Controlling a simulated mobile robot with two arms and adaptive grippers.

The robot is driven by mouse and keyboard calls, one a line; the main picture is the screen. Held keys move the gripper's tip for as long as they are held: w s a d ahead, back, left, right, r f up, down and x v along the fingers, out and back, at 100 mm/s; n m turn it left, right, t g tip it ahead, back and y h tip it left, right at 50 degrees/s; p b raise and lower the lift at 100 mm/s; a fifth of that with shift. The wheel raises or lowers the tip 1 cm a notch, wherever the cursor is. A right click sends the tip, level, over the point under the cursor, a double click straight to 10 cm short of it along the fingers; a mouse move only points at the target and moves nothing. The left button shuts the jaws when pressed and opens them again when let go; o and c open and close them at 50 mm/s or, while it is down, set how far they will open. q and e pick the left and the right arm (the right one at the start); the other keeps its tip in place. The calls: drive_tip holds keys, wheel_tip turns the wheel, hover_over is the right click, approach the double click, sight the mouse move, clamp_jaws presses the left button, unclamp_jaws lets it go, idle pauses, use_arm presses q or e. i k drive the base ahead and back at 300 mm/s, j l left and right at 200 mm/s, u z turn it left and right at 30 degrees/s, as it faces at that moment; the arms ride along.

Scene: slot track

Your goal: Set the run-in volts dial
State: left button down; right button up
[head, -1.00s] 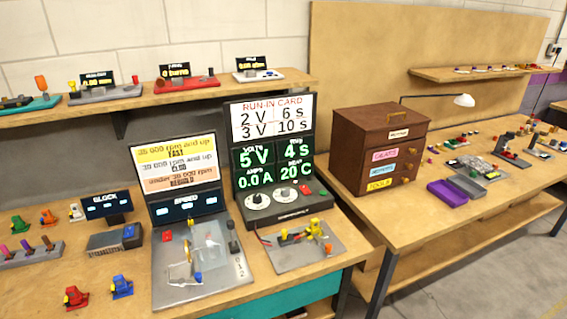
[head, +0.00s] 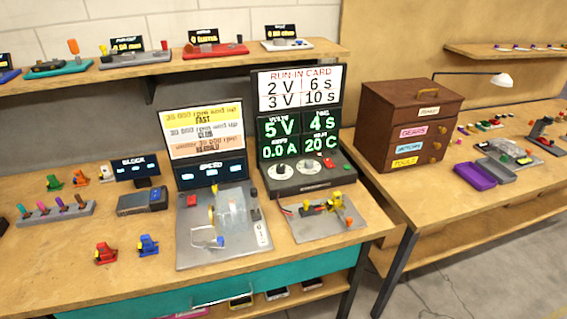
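The run-in unit (head: 310,183) stands upright on the left workbench, right of the speed unit. Its green screen (head: 299,139) reads 5 V volts, 4 s, 0.0 A and 20 C. The run-in card (head: 301,88) above it lists 2 V 6 s and 3 V 10 s. On its base are two round white dials; the left one (head: 281,172), below the volts reading, is the likely volts dial. The right dial (head: 308,165) sits beside it. A small red button and a green one are at the base's right end. Neither gripper is in view.
In front of the run-in unit lies a grey plate (head: 302,227) with a yellow motor piece and wires. The speed unit (head: 222,228) stands to the left. A brown drawer cabinet (head: 385,125) is on the right bench. A gap separates the benches.

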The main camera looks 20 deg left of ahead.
sight(281, 169)
drive_tip(key=i+l, duration=0.2)
drive_tip(key=i, duration=0.2)
drive_tip(key=i+l+u, duration=0.1)
drive_tip(key=i, duration=0.3)
drive_tip(key=l, duration=0.1)
